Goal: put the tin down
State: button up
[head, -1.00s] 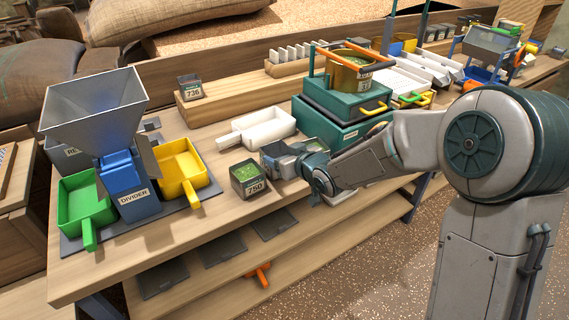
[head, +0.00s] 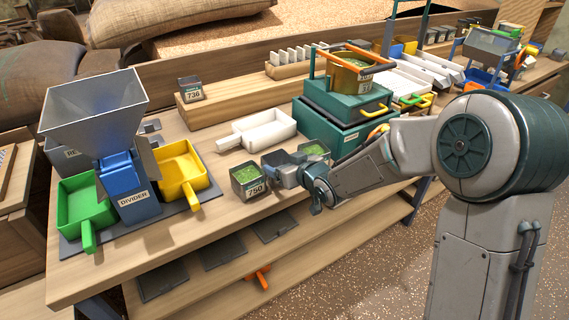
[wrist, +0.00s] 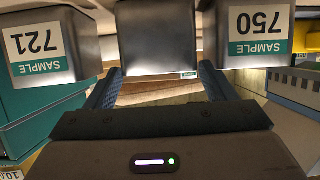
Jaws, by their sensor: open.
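A plain grey tin (wrist: 157,37) is between the two blue-padded fingers of my gripper (wrist: 160,78) in the wrist view; no label shows on its near face. In the head view this tin (head: 275,158) stands on the bench, partly hidden by my gripper (head: 290,174). My gripper is open around it; whether a finger touches it I cannot tell. The tin labelled 750 (head: 247,182), with green contents, stands close to the left; it also shows in the wrist view (wrist: 257,30). The tin labelled 721 (wrist: 48,42) is on the other side, with green contents in the head view (head: 315,149).
A white scoop (head: 262,131) lies behind the tins. A teal sieve machine (head: 340,112) stands to the right. The blue divider (head: 130,185) with green and yellow pans is at left. Bare bench lies in front of tin 750. Tin 736 (head: 190,88) sits on a ledge.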

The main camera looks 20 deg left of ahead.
jog(key=p+v, duration=0.2)
jog(key=v, duration=1)
jog(key=s+d+m+h, duration=0.1)
jog(key=d+m+h, duration=0.6)
jog(key=d, duration=1)
jog(key=s+d+r+m+g+h, duration=0.1)
jog(key=s+d+g, duration=0.2)
jog(key=s, duration=0.5)
jog(key=s+d+m+g+h, duration=0.2)
jog(key=s+d, duration=0.3)
jog(key=s, duration=0.4)
jog(key=shift+s+d+r+g, duration=0.25)
jog(key=shift+d+r+g, duration=0.15)
jog(key=shift+g, duration=0.4)
